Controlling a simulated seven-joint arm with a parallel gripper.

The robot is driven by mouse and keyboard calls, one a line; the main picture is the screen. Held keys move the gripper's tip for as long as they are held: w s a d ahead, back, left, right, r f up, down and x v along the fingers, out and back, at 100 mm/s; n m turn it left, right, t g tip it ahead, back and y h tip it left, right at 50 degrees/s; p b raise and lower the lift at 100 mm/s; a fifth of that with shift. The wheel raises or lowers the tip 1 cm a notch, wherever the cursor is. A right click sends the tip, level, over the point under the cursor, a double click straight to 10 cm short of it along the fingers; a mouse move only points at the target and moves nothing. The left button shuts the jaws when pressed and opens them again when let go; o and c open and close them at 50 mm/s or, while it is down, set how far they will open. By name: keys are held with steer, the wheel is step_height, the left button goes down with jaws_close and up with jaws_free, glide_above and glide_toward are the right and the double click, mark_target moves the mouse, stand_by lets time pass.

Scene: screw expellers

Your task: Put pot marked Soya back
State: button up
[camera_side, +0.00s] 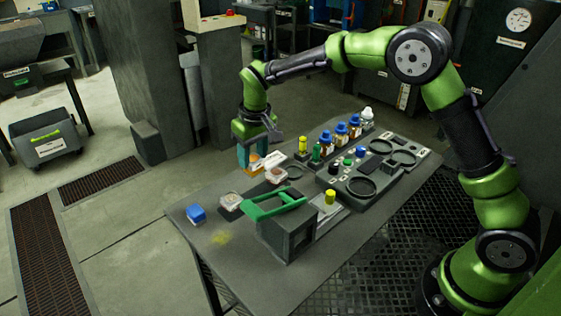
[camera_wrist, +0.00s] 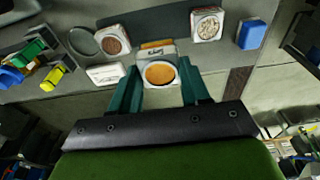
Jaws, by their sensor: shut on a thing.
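My gripper (camera_wrist: 160,92) has its two teal fingers shut on a small clear pot (camera_wrist: 160,75) with orange contents. The pot sits between the fingers, with a white label bearing dark writing on its far side, too small to read surely. In the side view my gripper (camera_side: 258,162) points down at the far left edge of the table, and the fingers mostly hide the pot. I cannot tell whether the pot touches the table. A pot with reddish-brown contents (camera_wrist: 115,40) and a pot with pale seeds (camera_wrist: 207,24) stand apart from it. An empty dark ring (camera_wrist: 84,41) lies beside the brown pot.
A white labelled piece (camera_wrist: 105,74) lies left of the held pot. A blue box (camera_side: 197,214) stands near the table's left corner. A grey press with a green handle (camera_side: 285,225) stands in front. Several blue-capped bottles (camera_side: 340,131) line the back of the table (camera_side: 250,255).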

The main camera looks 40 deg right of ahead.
step_height(320, 180, down, 8)
steer(key=shift+f, duration=0.1)
stand_by(0.4)
steer(key=o, duration=1.3)
steer(key=shift+f, duration=0.1)
steer(key=shift+c, duration=0.2)
